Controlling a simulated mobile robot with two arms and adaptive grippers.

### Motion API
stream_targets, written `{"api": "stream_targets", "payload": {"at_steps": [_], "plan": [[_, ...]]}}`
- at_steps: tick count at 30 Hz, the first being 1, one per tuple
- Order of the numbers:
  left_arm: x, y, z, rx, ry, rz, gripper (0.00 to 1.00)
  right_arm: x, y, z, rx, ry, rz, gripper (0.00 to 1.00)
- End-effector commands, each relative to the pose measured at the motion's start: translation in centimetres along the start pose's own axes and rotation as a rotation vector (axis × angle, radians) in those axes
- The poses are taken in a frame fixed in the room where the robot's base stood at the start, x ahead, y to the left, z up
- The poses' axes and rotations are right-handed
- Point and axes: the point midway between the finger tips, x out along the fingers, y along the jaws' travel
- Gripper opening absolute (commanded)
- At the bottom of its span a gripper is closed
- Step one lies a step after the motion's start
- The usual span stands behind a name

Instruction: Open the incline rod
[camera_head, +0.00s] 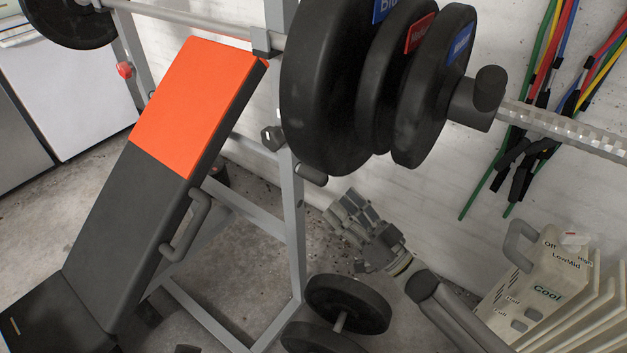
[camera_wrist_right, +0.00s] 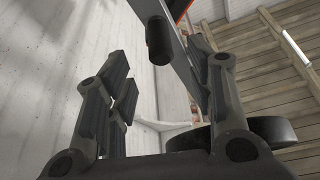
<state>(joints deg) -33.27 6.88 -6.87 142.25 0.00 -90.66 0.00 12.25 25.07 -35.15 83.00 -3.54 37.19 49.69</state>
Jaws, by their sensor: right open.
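A short dark rod with a rounded end (camera_head: 311,174), which looks like the incline rod, sticks out of the grey rack post below the weight plates. The inclined bench (camera_head: 120,210) has a black pad and an orange top section. My right gripper (camera_head: 345,213) is open and empty, below and to the right of the rod, apart from it. In the right wrist view the rod end (camera_wrist_right: 158,42) shows ahead, between the directions of the two spread fingers (camera_wrist_right: 165,85). The rod's inner end is hidden at the post. My left gripper is out of view.
Large black plates (camera_head: 325,85) on the barbell hang just above the gripper. The rack post (camera_head: 290,215) stands to its left. More plates (camera_head: 347,303) lie low beneath it. A cream heater (camera_head: 545,280) is at the lower right; resistance bands (camera_head: 540,90) hang on the brick wall.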

Motion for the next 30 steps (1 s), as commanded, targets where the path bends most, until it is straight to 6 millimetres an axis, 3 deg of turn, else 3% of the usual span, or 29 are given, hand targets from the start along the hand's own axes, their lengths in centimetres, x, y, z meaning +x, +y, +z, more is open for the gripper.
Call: {"api": "stream_targets", "payload": {"at_steps": [8, 15, 28, 30], "plan": [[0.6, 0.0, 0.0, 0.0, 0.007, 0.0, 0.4, 5.2, 0.0, 0.0, 0.0, 0.004, -0.001, 0.49], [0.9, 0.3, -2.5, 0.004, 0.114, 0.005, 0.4, 8.8, 0.1, 0.0, 0.0, 0.002, 0.002, 0.49], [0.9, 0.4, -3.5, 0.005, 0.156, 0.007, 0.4, 9.9, 0.1, 0.0, -0.001, -0.001, 0.003, 0.49], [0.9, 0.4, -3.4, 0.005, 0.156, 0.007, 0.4, 9.9, 0.1, 0.0, -0.001, -0.001, 0.003, 0.41]]}}
